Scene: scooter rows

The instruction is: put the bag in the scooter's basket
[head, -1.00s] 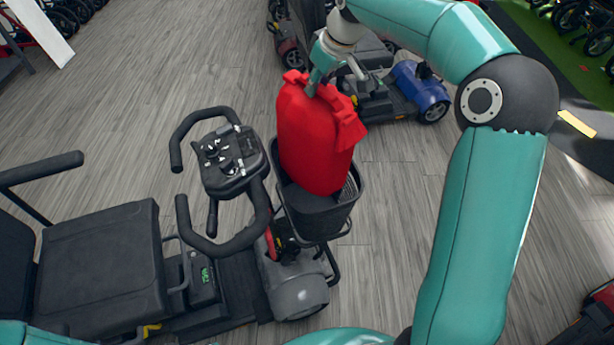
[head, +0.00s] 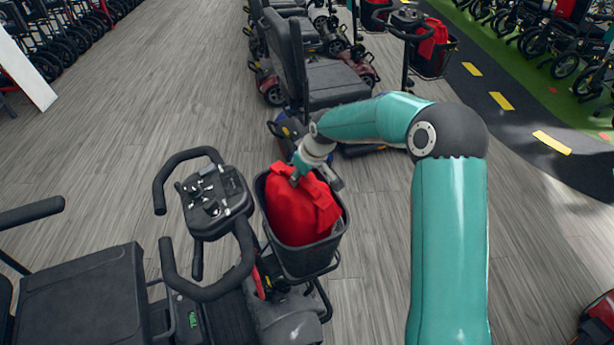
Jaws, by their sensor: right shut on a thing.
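The red bag (head: 296,212) sits down inside the dark basket (head: 309,262) on the front of the near scooter (head: 215,205). My right gripper (head: 300,180) is over the basket and shut on the top of the bag, coming in from the far right side. The fingertips are partly hidden against the red cloth. My left gripper is not in view.
The scooter's handlebar (head: 168,262) and seat (head: 85,300) lie left of the basket. Another scooter's black seat (head: 335,83) stands behind. A farther scooter has a basket (head: 432,62) with a red thing in it.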

